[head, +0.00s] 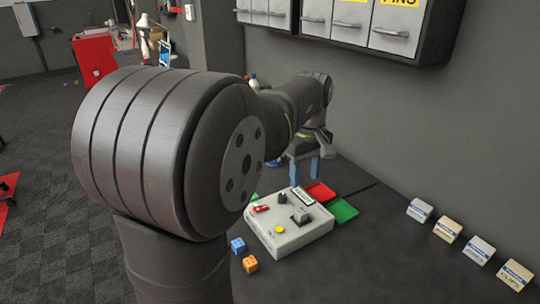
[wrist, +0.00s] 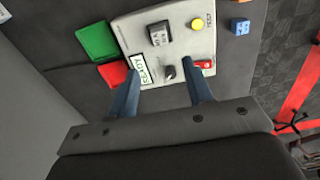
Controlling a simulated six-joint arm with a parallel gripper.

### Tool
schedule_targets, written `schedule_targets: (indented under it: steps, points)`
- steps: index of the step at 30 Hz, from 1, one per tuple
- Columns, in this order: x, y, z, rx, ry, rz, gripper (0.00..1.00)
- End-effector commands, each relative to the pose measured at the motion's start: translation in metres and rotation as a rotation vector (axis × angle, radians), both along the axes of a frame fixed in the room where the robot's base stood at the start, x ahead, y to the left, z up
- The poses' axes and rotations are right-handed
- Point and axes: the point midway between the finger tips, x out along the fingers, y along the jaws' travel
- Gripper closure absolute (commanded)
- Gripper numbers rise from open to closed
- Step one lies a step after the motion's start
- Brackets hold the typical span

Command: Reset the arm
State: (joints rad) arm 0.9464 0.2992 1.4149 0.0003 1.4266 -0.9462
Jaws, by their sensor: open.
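My gripper (wrist: 162,92) is open and empty in the wrist view, its two blue-grey fingers apart with a pale control box (wrist: 184,62) beyond them. In the head view my arm reaches over the dark table, and the gripper (head: 305,170) hangs behind the box (head: 290,243). The box carries a yellow button (head: 278,230), a black knob (head: 282,198), a red switch (head: 261,208), a grey block-shaped part (head: 300,215) and a small display, which reads READY in the wrist view (wrist: 144,76). I cannot tell the exact height of the gripper above the table.
A red pad (head: 320,192) and a green pad (head: 343,210) lie beside the box. A blue cube (head: 237,245) and an orange cube (head: 250,264) lie in front. Several labelled blocks (head: 447,229) stand along the wall at right. Wall bins (head: 397,27) hang above.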

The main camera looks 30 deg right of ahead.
Motion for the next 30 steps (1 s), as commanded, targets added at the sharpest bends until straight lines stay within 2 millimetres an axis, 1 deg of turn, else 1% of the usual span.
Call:
schedule_targets:
  steps: [5, 21, 24, 30]
  points:
    - [0.000, 0.000, -0.020, 0.003, 0.003, 0.000, 0.54]
    - [0.000, 0.001, -0.125, 0.002, 0.002, -0.001, 0.54]
    - [0.001, -0.001, -0.104, -0.005, -0.003, -0.001, 0.54]
    - [0.000, 0.000, -0.085, -0.001, -0.001, 0.000, 0.54]
